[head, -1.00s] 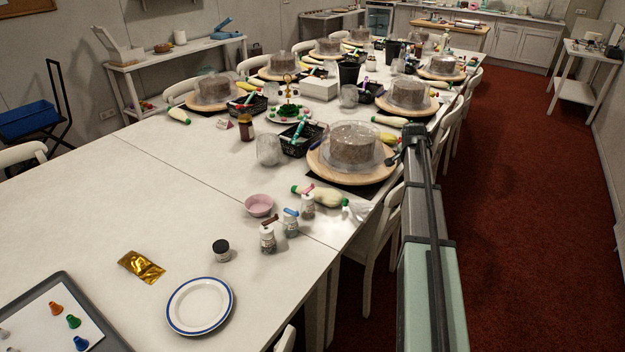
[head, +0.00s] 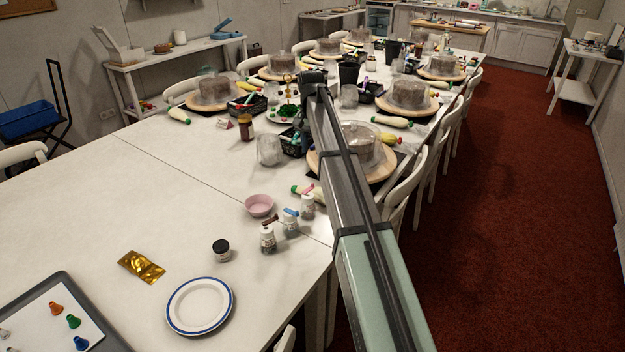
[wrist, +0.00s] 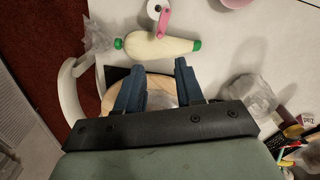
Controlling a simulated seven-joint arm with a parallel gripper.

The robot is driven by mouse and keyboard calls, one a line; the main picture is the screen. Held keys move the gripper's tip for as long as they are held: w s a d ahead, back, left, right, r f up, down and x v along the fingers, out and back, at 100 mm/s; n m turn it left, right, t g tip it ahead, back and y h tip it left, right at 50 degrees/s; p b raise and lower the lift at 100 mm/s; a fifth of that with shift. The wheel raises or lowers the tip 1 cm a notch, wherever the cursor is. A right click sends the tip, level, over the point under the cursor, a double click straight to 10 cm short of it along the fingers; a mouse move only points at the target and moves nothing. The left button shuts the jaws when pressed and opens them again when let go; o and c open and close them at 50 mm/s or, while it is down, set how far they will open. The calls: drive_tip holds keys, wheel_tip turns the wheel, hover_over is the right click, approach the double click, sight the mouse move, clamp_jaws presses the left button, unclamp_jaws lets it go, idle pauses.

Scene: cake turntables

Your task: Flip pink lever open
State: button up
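The pink lever (wrist: 163,22) sits on a small shaker jar (wrist: 154,8) with a pale top, at the top edge of the wrist view. In the head view the jar (head: 308,208) stands upright behind two similar jars, with the pink lever (head: 307,196) on top. I cannot tell whether the lever is up or down. My gripper (wrist: 159,64) is open and empty, its two blue fingers apart. It is above the wooden turntable, short of the jar. In the head view my arm hides its fingers.
A cream piping bag (wrist: 165,46) with green ends lies between my gripper and the jar. Jars with a blue lever (head: 290,212) and a dark red lever (head: 269,220) stand nearby, beside a pink bowl (head: 259,205). A domed cake (head: 365,142) is close to my arm.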

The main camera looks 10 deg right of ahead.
sight(308, 188)
wheel_tip(308, 188, down, 13)
drive_tip(key=shift+d+f, duration=0.1)
idle(0.4)
drive_tip(key=shift+c, duration=0.5)
clamp_jaws()
